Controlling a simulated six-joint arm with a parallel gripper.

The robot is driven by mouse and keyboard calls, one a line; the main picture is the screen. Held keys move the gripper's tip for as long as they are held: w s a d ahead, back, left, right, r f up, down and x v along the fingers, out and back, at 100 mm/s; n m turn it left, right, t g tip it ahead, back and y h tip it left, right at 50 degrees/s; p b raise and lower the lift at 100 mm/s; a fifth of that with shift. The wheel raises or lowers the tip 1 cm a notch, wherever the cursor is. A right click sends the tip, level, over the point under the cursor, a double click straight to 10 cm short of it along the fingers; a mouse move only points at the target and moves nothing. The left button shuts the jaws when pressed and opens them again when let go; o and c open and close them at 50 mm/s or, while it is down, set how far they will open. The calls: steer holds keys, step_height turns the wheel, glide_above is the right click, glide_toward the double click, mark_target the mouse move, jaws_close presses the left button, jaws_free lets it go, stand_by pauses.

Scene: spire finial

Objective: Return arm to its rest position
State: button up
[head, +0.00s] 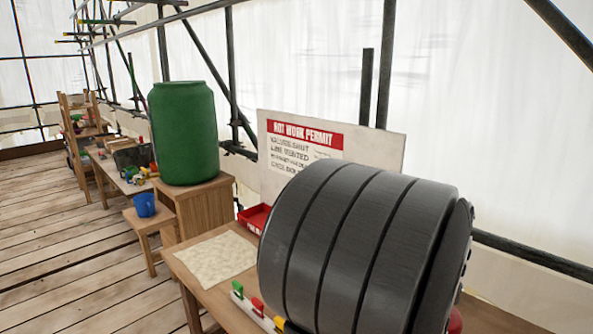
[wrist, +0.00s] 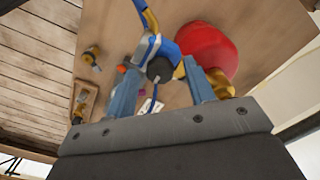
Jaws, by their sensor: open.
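My gripper (wrist: 165,64) shows in the wrist view, its two blue-grey fingers spread apart over a brown wooden tabletop (wrist: 110,35). A blue tool with a black round part and yellow ends (wrist: 160,68) appears between and beyond the fingers. I cannot tell its distance from them, and I see no grip on it. A rounded red object (wrist: 207,48) lies just beyond the right finger. In the head view my gripper is not visible; a large dark grooved cylindrical body fills the right foreground and hides much of the bench.
In the head view a bench (head: 200,284) carries a beige cloth (head: 215,258), coloured clips (head: 257,306) and a red tray (head: 253,218). A permit sign (head: 290,150) stands behind. A green drum (head: 183,133) sits on a wooden cabinet (head: 205,208). Plank floor (head: 50,230) is open at left.

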step_height(320, 180, up, 17)
step_height(320, 180, down, 17)
steer(key=shift+r, duration=0.2)
steer(key=shift+f+n, duration=0.25)
steer(key=shift+n, duration=0.05)
steer(key=n, duration=0.4)
steer(key=shift+r+n, duration=0.1)
steer(key=shift+n, duration=0.2)
steer(key=n, duration=0.4)
steer(key=shift+n, duration=0.4)
steer(key=n, duration=0.4)
steer(key=shift+n, duration=2.4)
